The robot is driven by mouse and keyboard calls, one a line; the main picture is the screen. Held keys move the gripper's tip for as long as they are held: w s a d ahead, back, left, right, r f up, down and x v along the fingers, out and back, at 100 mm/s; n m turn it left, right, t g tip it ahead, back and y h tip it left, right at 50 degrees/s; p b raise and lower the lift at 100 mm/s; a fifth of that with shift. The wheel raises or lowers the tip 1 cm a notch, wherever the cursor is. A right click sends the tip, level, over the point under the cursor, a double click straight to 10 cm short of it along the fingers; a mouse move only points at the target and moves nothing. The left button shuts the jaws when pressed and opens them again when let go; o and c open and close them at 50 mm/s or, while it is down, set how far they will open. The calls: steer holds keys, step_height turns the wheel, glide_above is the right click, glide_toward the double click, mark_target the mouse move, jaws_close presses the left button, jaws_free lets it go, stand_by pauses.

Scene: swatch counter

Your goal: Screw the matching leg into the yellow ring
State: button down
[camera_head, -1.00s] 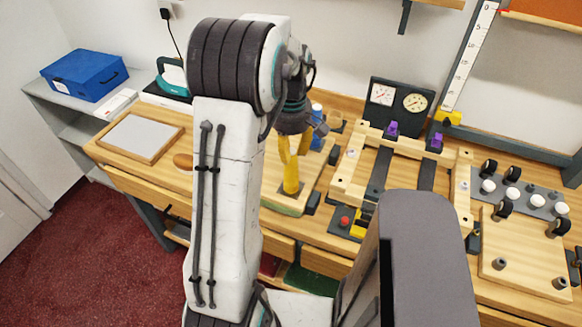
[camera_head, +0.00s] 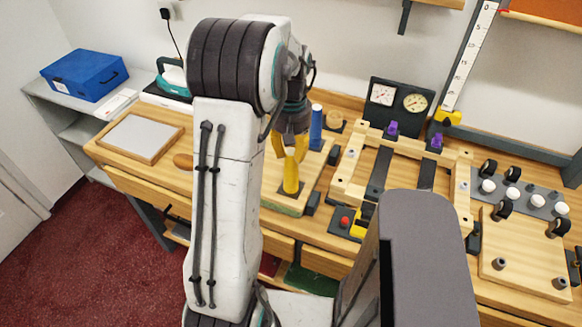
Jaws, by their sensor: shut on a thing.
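A yellow leg (camera_head: 291,177) stands upright on a dark square patch of a light wooden board (camera_head: 318,168). My gripper (camera_head: 289,150), with orange-yellow fingers, points down from above and is shut on the leg's upper part. I cannot make out a yellow ring at the leg's foot, so how deep the leg sits cannot be told. A blue leg (camera_head: 316,127) stands upright on the board, just behind and right of my gripper. My arm hides the board's left part.
A wooden frame with dark rails (camera_head: 350,165) and purple clamps stands to the right. Behind it is a panel with two dials (camera_head: 400,99). A board with several casters (camera_head: 525,255) lies far right. A framed grey plate (camera_head: 139,137) lies left.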

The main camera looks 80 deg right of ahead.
steer(key=c, duration=0.5)
jaws_free()
steer(key=shift+c, duration=0.2)
steer(key=shift+r, duration=0.15)
steer(key=shift+r+p, duration=2.5)
steer(key=shift+r, duration=0.4)
steer(key=shift+m, duration=0.4)
